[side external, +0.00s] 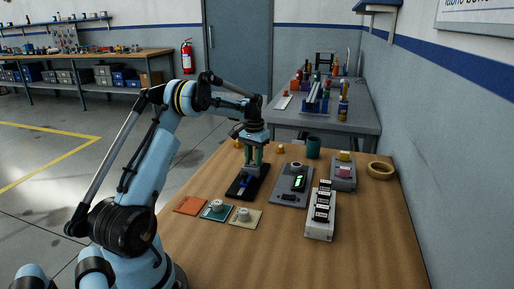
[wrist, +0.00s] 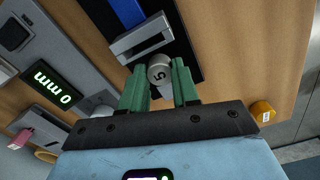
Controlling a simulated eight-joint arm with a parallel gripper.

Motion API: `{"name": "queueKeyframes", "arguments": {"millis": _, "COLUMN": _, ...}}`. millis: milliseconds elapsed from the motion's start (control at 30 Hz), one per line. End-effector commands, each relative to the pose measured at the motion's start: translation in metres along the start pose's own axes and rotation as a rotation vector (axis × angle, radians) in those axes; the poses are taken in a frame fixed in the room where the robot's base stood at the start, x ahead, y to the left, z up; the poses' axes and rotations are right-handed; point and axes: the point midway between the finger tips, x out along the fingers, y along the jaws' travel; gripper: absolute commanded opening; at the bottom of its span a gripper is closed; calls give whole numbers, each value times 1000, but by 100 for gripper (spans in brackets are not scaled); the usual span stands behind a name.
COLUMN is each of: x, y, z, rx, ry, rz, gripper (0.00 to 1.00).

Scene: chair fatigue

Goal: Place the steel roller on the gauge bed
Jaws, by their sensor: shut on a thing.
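The steel roller (wrist: 158,68) is a short grey cylinder with a dark "5" on its end face. My gripper (side external: 256,160) has its green fingers shut on it, one finger on each side in the wrist view (wrist: 158,82). In the side view the fingers hide the roller. My gripper is over the far end of a black tray (side external: 236,190) with a blue strip and a grey block (wrist: 140,38). Whether the roller touches the block or tray, I cannot tell. The grey gauge plate (side external: 279,197), with a green display (wrist: 50,90) reading "0 mm", lies right of the tray in the side view.
A white rack (side external: 318,232) with several black-topped pieces stands right of the gauge. Orange (side external: 190,206), teal (side external: 205,212) and beige (side external: 240,223) pads lie in front. A green mug (side external: 313,146), a tray of coloured blocks (side external: 343,184) and a tape ring (side external: 380,170) stand behind. The front right is clear.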

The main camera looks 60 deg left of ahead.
Motion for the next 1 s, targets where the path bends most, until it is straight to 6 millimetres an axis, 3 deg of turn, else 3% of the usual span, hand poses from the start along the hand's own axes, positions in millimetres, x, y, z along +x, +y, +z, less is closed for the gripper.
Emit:
{"name": "queueKeyframes", "arguments": {"millis": 467, "x": 10, "y": 0, "z": 0, "rx": 0, "ry": 0, "rz": 0, "gripper": 0}}
{"name": "queueKeyframes", "arguments": {"millis": 500, "x": 11, "y": 0, "z": 0, "rx": 0, "ry": 0, "rz": 0, "gripper": 32}}
{"name": "queueKeyframes", "arguments": {"millis": 667, "x": 11, "y": 0, "z": 0, "rx": 0, "ry": 0, "rz": 0, "gripper": 56}}
{"name": "queueKeyframes", "arguments": {"millis": 1000, "x": 8, "y": 0, "z": 0, "rx": 0, "ry": 0, "rz": 0, "gripper": 56}}
